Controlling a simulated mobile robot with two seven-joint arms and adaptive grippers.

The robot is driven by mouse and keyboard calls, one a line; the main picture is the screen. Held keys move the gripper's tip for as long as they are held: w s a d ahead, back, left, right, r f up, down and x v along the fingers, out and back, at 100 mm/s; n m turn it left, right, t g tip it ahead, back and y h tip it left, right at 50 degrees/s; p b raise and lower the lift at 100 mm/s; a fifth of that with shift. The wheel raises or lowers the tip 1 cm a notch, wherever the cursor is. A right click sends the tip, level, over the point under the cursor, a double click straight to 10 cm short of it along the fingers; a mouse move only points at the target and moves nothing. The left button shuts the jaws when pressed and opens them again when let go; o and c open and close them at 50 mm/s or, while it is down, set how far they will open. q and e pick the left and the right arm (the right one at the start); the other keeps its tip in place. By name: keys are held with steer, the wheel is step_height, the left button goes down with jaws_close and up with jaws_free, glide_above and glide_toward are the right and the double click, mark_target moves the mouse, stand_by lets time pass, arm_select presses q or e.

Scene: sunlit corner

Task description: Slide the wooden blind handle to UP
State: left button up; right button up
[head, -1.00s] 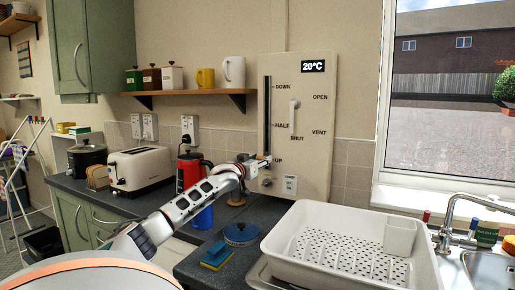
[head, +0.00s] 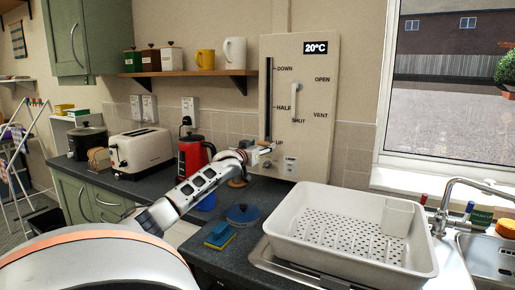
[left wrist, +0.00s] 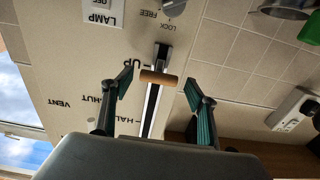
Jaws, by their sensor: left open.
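A wall panel (head: 322,130) carries a dark vertical slot (head: 268,88) marked DOWN at the top, HALF in the middle and UP at the bottom. In the left wrist view, which is upside down, the wooden handle (left wrist: 159,77) sits on the slot's rail beside the UP label (left wrist: 137,63), a little short of the slot end. My left gripper (head: 265,149) is by the UP end in the head view and hides the handle there. In the left wrist view my left gripper (left wrist: 158,86) is open, one finger each side of the handle, apart from it. My right gripper is not in view.
The panel also has a SHUT/VENT/OPEN lever (head: 296,98) and a FREE/LOCK knob (left wrist: 174,7). A red kettle (head: 193,155) and toaster (head: 140,150) stand left of the arm.

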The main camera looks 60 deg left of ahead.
arm_select(q)
steer(key=v, duration=1.2)
stand_by(0.6)
